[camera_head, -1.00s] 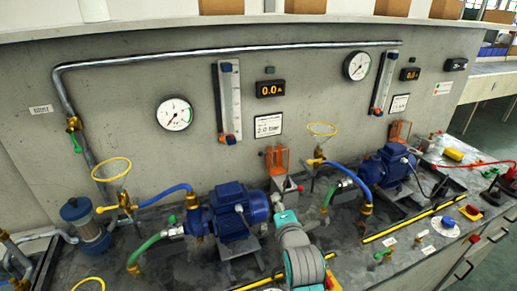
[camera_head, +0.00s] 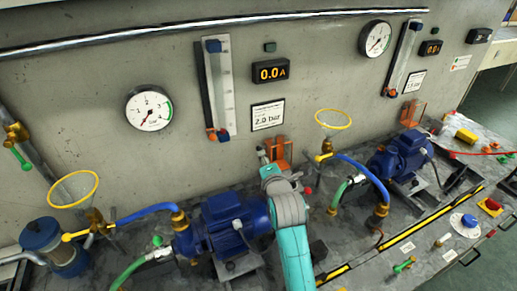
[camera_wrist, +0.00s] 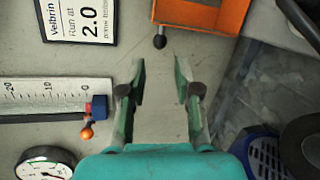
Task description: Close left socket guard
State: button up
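The left socket guard (camera_head: 282,148) is an orange see-through flap standing up at the wall, behind the left blue pump. My arm covers its lower part and the socket below it in the head view. In the wrist view the orange guard (camera_wrist: 222,17) is at the top, with a small black knob (camera_wrist: 159,41) at its near corner. My gripper (camera_wrist: 160,72) is open and empty; its two fingers point toward that knob with a gap between. In the head view my gripper is mostly hidden by my own wrist, close to the guard.
A blue pump motor (camera_head: 232,220) stands just left of my arm. A level gauge (camera_wrist: 52,98) and a dial (camera_wrist: 45,163) are on the wall. A yellow-rimmed funnel (camera_head: 333,119), hoses and the right socket guard (camera_head: 413,113) are to the right.

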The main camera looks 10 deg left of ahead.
jog(key=x, duration=0.7)
jog(key=shift+w, duration=0.35)
jog(key=shift+a, duration=0.15)
grip_shut()
